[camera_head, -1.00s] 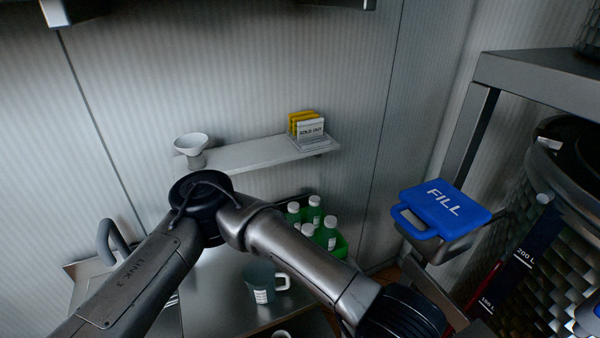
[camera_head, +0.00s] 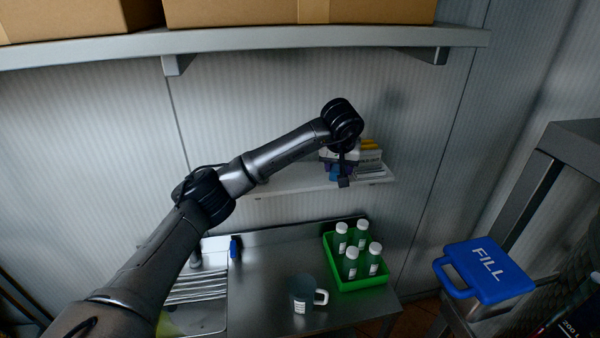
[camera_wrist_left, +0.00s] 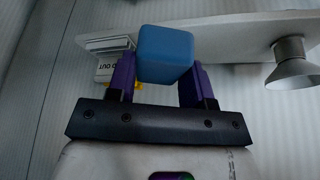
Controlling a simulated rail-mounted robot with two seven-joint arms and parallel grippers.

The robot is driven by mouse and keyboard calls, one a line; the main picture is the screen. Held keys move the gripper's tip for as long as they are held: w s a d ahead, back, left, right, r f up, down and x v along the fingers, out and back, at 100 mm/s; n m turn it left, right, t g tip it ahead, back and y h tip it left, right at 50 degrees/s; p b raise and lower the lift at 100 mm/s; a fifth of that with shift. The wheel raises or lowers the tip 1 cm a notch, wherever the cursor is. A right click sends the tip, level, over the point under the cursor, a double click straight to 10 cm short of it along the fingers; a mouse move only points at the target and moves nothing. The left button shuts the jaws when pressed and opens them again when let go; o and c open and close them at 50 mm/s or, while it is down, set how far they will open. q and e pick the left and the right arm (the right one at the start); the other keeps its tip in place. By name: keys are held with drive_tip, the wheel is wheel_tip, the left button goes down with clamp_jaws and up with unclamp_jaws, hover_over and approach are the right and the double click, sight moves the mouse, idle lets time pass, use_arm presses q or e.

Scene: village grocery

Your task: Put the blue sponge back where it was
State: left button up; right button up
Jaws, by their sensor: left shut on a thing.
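The blue sponge (camera_wrist_left: 165,54) is a rounded block between the two purple fingers of my left gripper (camera_wrist_left: 158,80) in the left wrist view. The gripper is shut on it. In the head view my left gripper (camera_head: 338,172) is at the right part of the small wall shelf (camera_head: 285,185), in front of the card holder; my wrist hides much of it, and I cannot make out the sponge clearly there. The shelf also shows in the left wrist view (camera_wrist_left: 235,38). I cannot tell whether the sponge touches the shelf. My right gripper is not in view.
The card holder (camera_head: 370,158) stands on the shelf's right end. Below are a green crate (camera_head: 362,282) of bottles, a mug (camera_head: 304,294) and a sink. A large shelf (camera_head: 240,42) with boxes hangs above.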

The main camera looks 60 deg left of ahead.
use_arm(q)
drive_tip(key=s+a+f, duration=0.1)
drive_tip(key=a, duration=0.4)
drive_tip(key=s+a+f+p, duration=0.1)
drive_tip(key=a, duration=0.4)
drive_tip(key=s+a+f+p, duration=0.1)
drive_tip(key=a+f, duration=0.1)
drive_tip(key=a, duration=0.3)
drive_tip(key=shift+s+a, duration=0.35)
drive_tip(key=shift+a, duration=0.05)
drive_tip(key=shift+f+p, duration=0.6)
drive_tip(key=shift+f, duration=1.4)
drive_tip(key=shift+f, duration=0.15)
drive_tip(key=o, duration=0.9)
drive_tip(key=shift+f, duration=0.1)
